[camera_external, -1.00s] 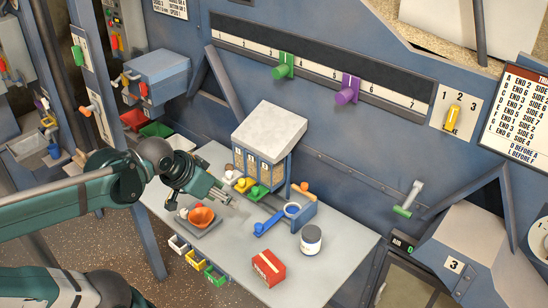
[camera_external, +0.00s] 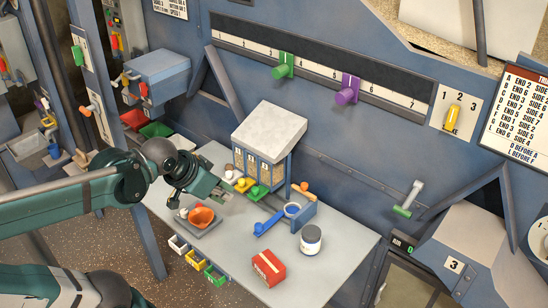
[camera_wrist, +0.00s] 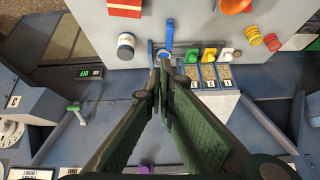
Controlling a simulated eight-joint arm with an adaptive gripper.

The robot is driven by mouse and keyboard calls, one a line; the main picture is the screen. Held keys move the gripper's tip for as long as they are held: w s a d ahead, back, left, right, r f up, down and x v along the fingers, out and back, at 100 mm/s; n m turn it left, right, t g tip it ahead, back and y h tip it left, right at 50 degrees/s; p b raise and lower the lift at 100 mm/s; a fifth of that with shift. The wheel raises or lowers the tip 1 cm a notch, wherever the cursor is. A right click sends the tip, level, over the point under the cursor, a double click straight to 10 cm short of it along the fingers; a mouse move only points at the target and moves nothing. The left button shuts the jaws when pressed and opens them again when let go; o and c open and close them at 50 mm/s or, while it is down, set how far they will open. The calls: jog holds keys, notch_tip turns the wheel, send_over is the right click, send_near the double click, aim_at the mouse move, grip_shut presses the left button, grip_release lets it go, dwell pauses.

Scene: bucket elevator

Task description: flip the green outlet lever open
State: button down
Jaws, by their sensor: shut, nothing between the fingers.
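A green outlet lever (camera_external: 258,191) sits at the front of a small white-topped dispenser (camera_external: 270,130), beside a yellow lever (camera_external: 241,185) and a white one. In the wrist view the green lever (camera_wrist: 191,56) is just right of my fingertips, with the yellow (camera_wrist: 208,54) and white (camera_wrist: 225,53) levers beyond it. My gripper (camera_external: 225,196) is shut and empty, above the table left of the green lever, with no clear contact. In the wrist view its fingers (camera_wrist: 161,68) meet near the blue scoop.
Another green-handled lever (camera_external: 403,211) is on the wall at right.

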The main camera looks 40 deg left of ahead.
jog(key=w+d+f+m+t+y+b, duration=0.1)
jog(key=w+d+f+m+b, duration=0.1)
jog(key=w+d+m, duration=0.35)
jog(key=w+d+f+m+t+y+b, duration=0.1)
jog(key=w+d+f+m, duration=0.2)
jog(key=w+m, duration=0.5)
jog(key=w+d+f+m+t+y+b, duration=0.15)
jog(key=w+d+m, duration=0.3)
jog(key=w, duration=0.45)
jog(key=w+d+f+m+t+h+b, duration=0.1)
jog(key=d+f+m+t, duration=0.1)
jog(key=d+m, duration=0.3)
jog(key=w+d+f+m+t+h+b, duration=0.1)
jog(key=d+f+m, duration=0.4)
jog(key=d, duration=0.6)
jog(key=w+d+f+m+t+h+b, duration=0.1)
jog(key=d+f+m+t+b, duration=0.1)
jog(key=d+f+m, duration=0.2)
jog(key=shift+w+d+m+t+h, duration=0.35)
jog(key=shift+d+m, duration=1.25)
jog(key=shift+d, duration=0.9)
jog(key=shift+w+f, duration=0.1)
